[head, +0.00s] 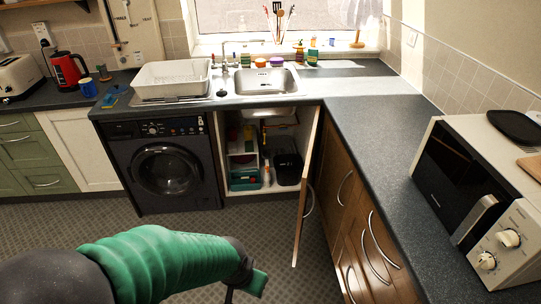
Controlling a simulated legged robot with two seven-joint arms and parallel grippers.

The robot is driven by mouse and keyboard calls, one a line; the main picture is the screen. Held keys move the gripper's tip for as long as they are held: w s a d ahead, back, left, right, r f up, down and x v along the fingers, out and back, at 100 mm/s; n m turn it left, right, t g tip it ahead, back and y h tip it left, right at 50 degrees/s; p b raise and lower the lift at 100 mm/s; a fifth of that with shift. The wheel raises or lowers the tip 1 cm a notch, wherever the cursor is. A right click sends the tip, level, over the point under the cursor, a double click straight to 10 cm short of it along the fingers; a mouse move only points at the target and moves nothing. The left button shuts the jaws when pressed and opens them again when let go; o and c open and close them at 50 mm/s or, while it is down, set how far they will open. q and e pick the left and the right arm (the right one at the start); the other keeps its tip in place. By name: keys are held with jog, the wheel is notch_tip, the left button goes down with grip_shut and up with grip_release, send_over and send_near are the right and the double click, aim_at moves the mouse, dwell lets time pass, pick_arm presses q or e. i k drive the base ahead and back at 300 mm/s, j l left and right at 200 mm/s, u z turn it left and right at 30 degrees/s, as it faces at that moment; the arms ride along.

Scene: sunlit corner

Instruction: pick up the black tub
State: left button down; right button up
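The black tub (288,169) stands inside the open cupboard under the sink, on the right side of its floor. The open door partly borders it on the right. My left arm, in green, comes in from the lower left. Its gripper (246,288) is at the bottom edge of the picture, over the floor, well short of the cupboard and apart from the tub. The fingers are small and partly cut off, so I cannot tell whether they are open or shut. My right gripper is not in view.
The wooden cupboard door (308,190) stands open towards me on the tub's right. A teal crate (244,180) and bottles sit left of the tub. A black washing machine (164,168) is left of the cupboard. The patterned floor (190,222) in front is clear.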

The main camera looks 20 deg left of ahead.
aim_at(289, 168)
jog(key=i+j+u, duration=0.1)
jog(key=i+j, duration=0.65)
jog(key=i+j+u, duration=0.1)
jog(key=i+j, duration=0.55)
jog(key=i+j+u, duration=0.1)
jog(key=i+j, duration=0.5)
jog(key=i, duration=0.3)
jog(key=i+j, duration=0.1)
jog(key=i, duration=0.45)
